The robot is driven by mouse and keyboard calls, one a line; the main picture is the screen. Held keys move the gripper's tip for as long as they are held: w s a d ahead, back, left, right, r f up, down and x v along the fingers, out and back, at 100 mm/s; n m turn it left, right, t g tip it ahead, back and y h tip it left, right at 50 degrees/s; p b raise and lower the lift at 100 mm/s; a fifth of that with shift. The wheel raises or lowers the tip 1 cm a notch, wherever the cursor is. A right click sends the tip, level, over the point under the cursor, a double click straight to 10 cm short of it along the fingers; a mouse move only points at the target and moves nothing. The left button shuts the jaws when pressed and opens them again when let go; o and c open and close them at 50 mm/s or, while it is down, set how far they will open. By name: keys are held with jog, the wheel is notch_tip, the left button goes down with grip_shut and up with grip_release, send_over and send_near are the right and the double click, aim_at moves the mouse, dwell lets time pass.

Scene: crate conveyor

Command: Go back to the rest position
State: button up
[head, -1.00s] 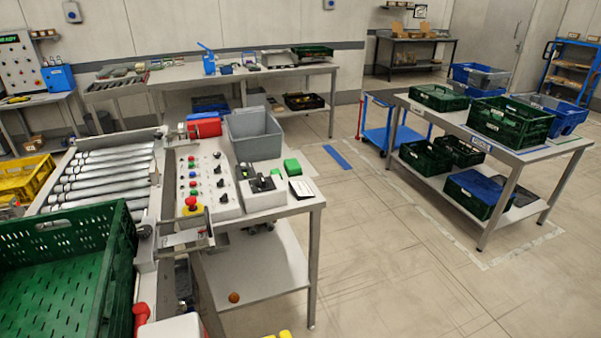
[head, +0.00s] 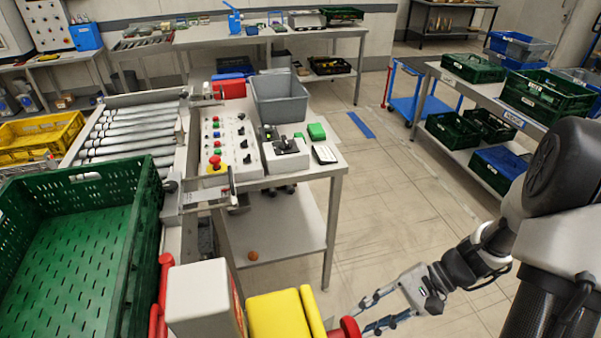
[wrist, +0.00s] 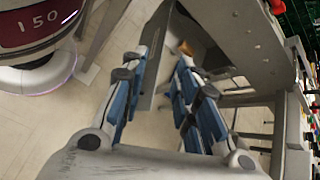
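My gripper (head: 372,313) is at the lower right of the head view, at the end of my arm, in front of the control table (head: 335,205). Its fingers are apart with nothing between them. In the wrist view my gripper (wrist: 162,60) also shows open and empty, its blue-padded fingers pointing towards the table's lower frame and shelf. It appears clear of the table.
A green crate (head: 152,215) stands at the left near the roller conveyor (head: 120,130). A grey bin (head: 280,98) and control panel (head: 228,150) are on the table. Floor (head: 400,220) is clear towards the right rack.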

jog(key=s+r+n+t+h, duration=0.3)
jog(key=s+r+n+h, duration=0.1)
jog(key=r, duration=0.5)
jog(key=s+r+n+t+h, duration=0.4)
jog(key=r+n+h, duration=0.1)
jog(key=r, duration=0.5)
jog(key=shift+s+a+r+h, duration=0.15)
jog(key=shift+a+r+h, duration=0.1)
jog(key=shift+h, duration=0.45)
